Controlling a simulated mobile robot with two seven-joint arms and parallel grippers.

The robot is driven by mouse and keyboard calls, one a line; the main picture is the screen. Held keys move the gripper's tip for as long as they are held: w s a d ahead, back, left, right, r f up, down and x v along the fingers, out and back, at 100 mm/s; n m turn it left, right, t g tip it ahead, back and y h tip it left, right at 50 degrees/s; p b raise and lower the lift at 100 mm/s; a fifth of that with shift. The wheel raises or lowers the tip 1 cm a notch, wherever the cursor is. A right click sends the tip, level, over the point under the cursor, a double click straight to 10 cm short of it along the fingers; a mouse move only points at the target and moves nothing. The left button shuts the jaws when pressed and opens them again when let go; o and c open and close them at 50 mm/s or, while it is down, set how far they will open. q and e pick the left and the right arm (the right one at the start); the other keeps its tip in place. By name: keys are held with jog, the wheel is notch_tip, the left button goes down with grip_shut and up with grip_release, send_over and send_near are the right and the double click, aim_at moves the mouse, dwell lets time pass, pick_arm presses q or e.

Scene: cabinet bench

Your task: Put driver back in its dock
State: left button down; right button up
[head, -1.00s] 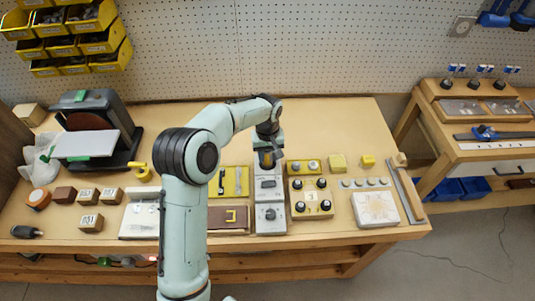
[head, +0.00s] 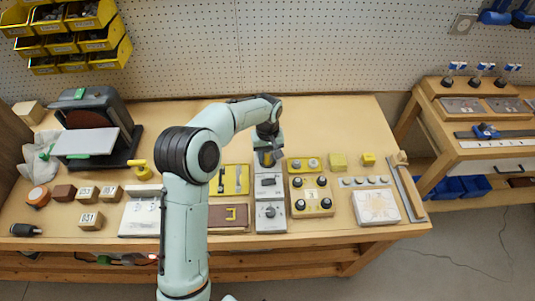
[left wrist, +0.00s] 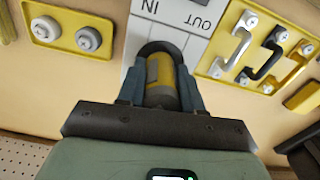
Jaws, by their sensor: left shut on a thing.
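The driver (left wrist: 162,80) shows in the left wrist view as a yellow and grey cylinder. My left gripper (left wrist: 160,92) is shut on it, with a dark finger on each side. A dark ring (left wrist: 158,46) curves round the driver's far end, on a pale panel (left wrist: 200,45) marked IN and OUT. I cannot tell how deep the driver sits in the ring. In the head view my left gripper (head: 268,155) points down at the back end of the grey panel (head: 270,194), and the driver is mostly hidden. My right gripper is not in view.
A yellow plate with two round knobs (head: 305,165) and a plate with several black knobs (head: 312,197) stand right of the panel. A yellow plate with handles (head: 235,180) and a brown plate (head: 220,217) lie left. The bench (head: 340,120) is clear behind.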

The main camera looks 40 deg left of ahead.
pick_arm(q)
jog(key=shift+f, duration=0.1)
dwell(0.3)
jog(key=shift+c, duration=2.1)
grip_release()
jog(key=shift+r+p, duration=1.75)
jog(key=shift+r, duration=1.8)
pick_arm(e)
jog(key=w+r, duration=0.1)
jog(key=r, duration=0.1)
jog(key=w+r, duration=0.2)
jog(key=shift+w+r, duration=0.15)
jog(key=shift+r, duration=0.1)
pick_arm(q)
jog(key=shift+d+f, duration=0.1)
